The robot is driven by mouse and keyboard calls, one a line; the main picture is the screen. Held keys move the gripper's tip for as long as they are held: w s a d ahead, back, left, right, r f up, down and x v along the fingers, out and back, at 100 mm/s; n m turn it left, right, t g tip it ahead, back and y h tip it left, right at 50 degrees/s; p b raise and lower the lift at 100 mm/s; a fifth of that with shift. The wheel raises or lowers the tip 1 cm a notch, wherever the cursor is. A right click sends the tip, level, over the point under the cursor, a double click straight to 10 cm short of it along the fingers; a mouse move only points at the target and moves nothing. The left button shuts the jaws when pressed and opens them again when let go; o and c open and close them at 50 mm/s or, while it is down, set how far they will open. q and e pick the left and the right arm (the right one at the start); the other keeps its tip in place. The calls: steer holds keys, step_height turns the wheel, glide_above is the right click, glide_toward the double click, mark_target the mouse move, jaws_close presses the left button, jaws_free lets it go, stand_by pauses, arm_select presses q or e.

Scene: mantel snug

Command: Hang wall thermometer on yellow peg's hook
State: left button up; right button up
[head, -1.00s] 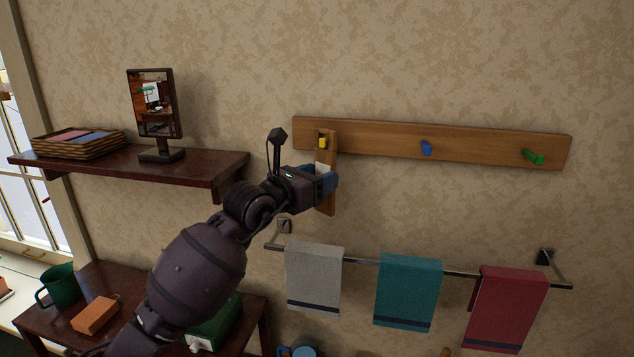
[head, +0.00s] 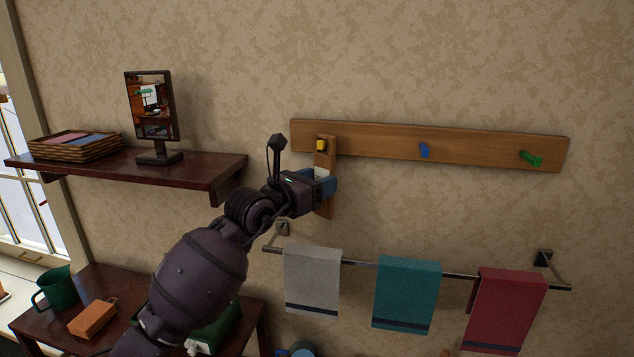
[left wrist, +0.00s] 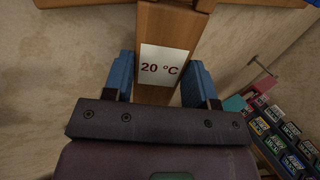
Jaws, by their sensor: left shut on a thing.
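The wall thermometer (head: 325,208) is a narrow wooden board with a white label. In the left wrist view the thermometer (left wrist: 165,65) reads 20 °C. My left gripper (head: 324,183) is shut on its sides, with blue fingers on either side of the board (left wrist: 160,80). The board is upright, its top overlapping the wooden rail. The yellow peg (head: 321,146) shows in front of the board's upper end. I cannot tell whether its hook carries the board. My right gripper is not in view.
The rail (head: 480,150) also has a blue peg (head: 424,150) and a green peg (head: 531,159), both bare. Below is a towel bar (head: 357,263) with grey, teal and red towels. A dark shelf (head: 205,168) with a mirror (head: 152,105) and a basket (head: 75,148) is at left.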

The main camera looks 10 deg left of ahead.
arm_select(q)
steer(key=o, duration=1)
